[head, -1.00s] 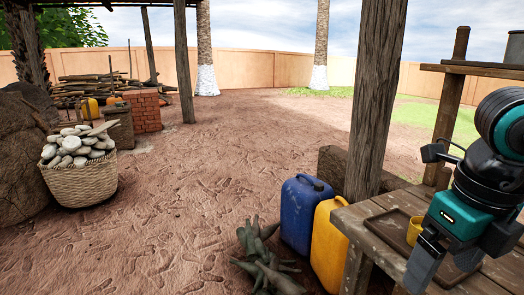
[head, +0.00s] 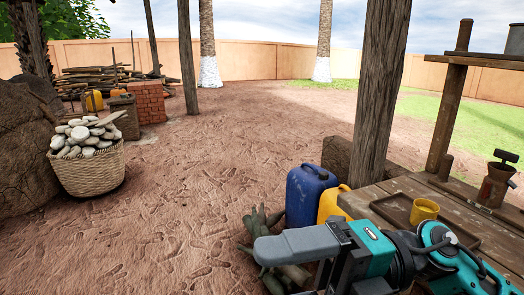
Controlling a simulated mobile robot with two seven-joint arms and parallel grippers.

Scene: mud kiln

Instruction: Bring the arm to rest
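My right arm comes in from the lower right, low in front of the wooden table. My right gripper (head: 262,250) points left, its long grey finger nearly level over the dark roots on the ground. Only one finger shows clearly, so its opening cannot be told. I see nothing held in it. My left arm and gripper are not in view.
The wooden table (head: 372,203) carries a tray (head: 392,209), a yellow cup (head: 424,210) and a brown metal device (head: 494,184). A blue jerrycan (head: 306,196) and a yellow jerrycan (head: 330,203) stand beside it. A stone-filled basket (head: 88,171) stands left. The middle ground is clear.

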